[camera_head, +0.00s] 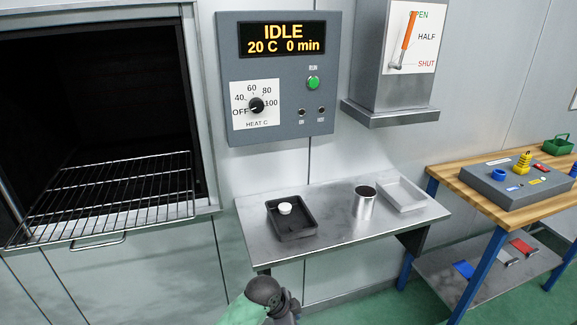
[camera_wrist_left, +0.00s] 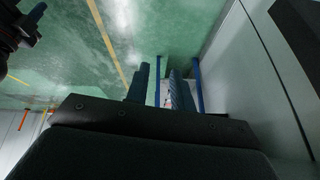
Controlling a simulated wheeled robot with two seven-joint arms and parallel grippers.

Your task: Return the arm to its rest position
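My left gripper (camera_wrist_left: 160,90) shows in the left wrist view, with its two dark fingers apart and a gap between them. Nothing is held in the gap; the floor and blue posts show through it. A dark rounded piece (camera_head: 265,293) of my own arm shows at the bottom of the head view, below the front edge of the steel table (camera_head: 340,222). No gripper fingers can be made out in the head view. A dark part (camera_wrist_left: 15,30) at the upper left of the wrist view is cut off, and I cannot tell what it is.
The steel table holds a black tray (camera_head: 293,232) with a white cup (camera_head: 285,208), a metal can (camera_head: 364,204) and a pale tray (camera_head: 402,194). An open oven with a wire rack (camera_head: 110,200) is at left. A wooden bench (camera_head: 460,183) is at right.

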